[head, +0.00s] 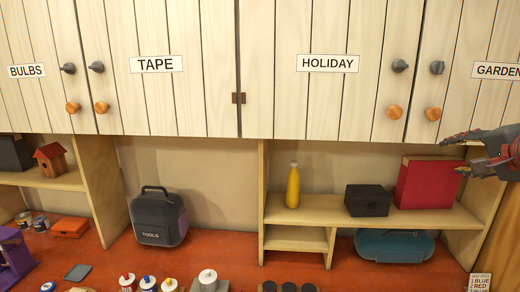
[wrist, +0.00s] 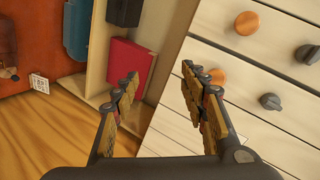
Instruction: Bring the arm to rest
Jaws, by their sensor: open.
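My gripper (head: 449,153) is at the right edge in the head view, in front of the shelf's right end and below the GARDEN cupboard door (head: 481,40). In the wrist view my gripper (wrist: 162,82) shows two fingers spread apart with nothing between them. Most of my arm is outside the head view.
Cupboards labelled BULBS, TAPE and HOLIDAY (head: 328,63) hang above a red worktop (head: 200,255). The shelf holds a yellow bottle (head: 293,186), a black box (head: 368,200) and a red box (head: 427,182). A TOOLS bag (head: 157,217) stands left. Several jars line the front.

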